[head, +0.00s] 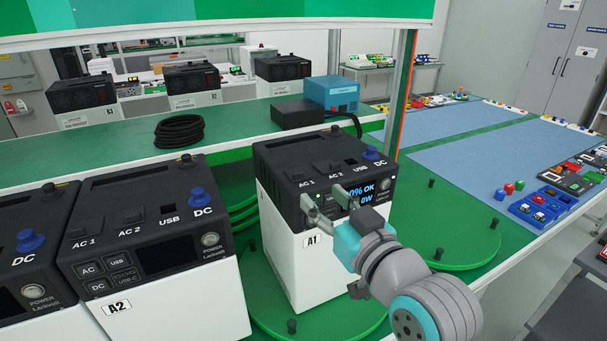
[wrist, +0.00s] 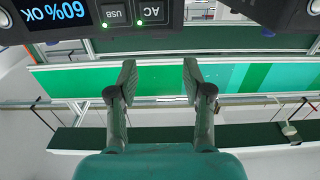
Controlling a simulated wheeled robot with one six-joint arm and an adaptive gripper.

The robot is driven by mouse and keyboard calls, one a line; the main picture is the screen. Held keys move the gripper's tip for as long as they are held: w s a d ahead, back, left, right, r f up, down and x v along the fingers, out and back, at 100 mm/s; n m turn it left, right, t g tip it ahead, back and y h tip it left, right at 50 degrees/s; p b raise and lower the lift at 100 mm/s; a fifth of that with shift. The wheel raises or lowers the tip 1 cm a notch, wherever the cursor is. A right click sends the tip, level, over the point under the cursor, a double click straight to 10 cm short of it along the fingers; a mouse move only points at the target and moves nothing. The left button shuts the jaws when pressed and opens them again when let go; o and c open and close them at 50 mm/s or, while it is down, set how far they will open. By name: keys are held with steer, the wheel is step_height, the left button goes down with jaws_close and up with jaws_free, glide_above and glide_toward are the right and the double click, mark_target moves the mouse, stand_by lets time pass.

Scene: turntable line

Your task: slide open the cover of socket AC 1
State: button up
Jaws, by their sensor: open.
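My gripper (head: 323,194) is open and empty, in front of the unit's upper front face, lower than the AC 1 cover. The wrist view shows both fingers (wrist: 158,78) apart, with the lit AC button (wrist: 151,12) and display (wrist: 57,14) upside down beyond them. No socket cover shows there.
Unit A2 (head: 170,285) stands close to the left, with another unit at the left edge. The blue DC plug (head: 370,153) stands up on A1's right side. A black cable coil (head: 180,131) and a blue box (head: 331,94) lie behind. Short black pegs stand on the turntable.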

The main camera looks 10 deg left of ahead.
mark_target(299, 174)
steer(key=x, duration=0.9)
steer(key=shift+w+a, duration=0.15)
steer(key=shift+w, duration=0.05)
jaws_close()
